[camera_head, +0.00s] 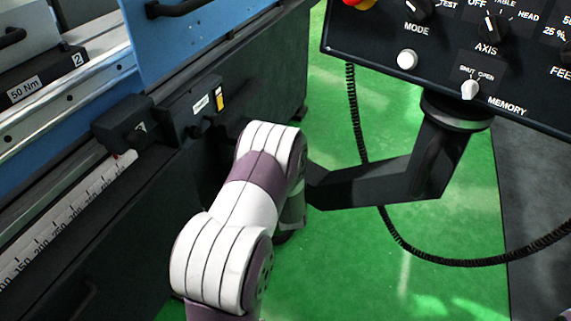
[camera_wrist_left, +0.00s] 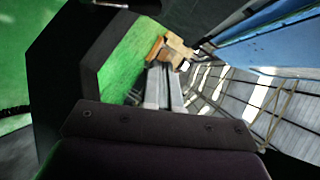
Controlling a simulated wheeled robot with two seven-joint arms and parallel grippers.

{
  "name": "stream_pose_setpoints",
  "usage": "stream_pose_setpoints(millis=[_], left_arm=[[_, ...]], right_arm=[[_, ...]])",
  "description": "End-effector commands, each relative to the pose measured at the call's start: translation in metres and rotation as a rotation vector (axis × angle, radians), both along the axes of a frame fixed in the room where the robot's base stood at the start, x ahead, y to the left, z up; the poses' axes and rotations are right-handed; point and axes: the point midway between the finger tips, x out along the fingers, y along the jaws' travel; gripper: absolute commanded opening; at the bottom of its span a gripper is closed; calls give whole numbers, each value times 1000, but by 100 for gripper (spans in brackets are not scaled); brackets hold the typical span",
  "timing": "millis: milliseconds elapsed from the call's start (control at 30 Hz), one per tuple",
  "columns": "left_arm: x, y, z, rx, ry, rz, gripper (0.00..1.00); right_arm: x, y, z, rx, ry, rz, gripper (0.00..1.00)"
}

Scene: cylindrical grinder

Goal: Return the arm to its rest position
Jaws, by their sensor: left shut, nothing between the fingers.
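My left arm, white and purple, comes up from the bottom of the head view, between the grinder (camera_head: 150,195) on the left and the control panel's black bracket (camera_head: 385,182) on the right. Its gripper is hidden there behind the arm. In the left wrist view my left gripper (camera_wrist_left: 164,90) shows its two grey fingers close together with nothing between them. The fingers point over the green floor (camera_wrist_left: 130,50), which also shows in the head view (camera_head: 345,265). My right gripper is in neither view.
The control panel (camera_head: 440,60) with knobs hangs at the upper right, close to my arm. A black coiled cable (camera_head: 440,260) loops below the bracket. A blue machine panel (camera_head: 200,35) stands at the upper left. Open green floor lies right of my arm.

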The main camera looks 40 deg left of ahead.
Motion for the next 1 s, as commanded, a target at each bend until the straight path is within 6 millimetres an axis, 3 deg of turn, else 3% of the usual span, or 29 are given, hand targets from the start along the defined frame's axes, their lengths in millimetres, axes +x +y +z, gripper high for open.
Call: stream_pose_setpoints(millis=[533, 633, 733, 800, 900, 1000], left_arm=[[0, -1, 0, -4, -3, 0, 0], [-3, -5, -13, -132, -19, 28, 0], [-32, -37, -61, -495, 83, 104, 0], [-61, -78, -71, -782, 196, 202, 0], [-111, -135, -55, -1034, 378, 364, 0], [-161, -173, -29, -1125, 525, 497, 0]], right_arm=[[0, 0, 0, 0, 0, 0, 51], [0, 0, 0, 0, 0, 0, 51], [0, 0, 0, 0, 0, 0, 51], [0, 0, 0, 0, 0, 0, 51], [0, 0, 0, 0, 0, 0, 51], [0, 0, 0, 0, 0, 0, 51]])
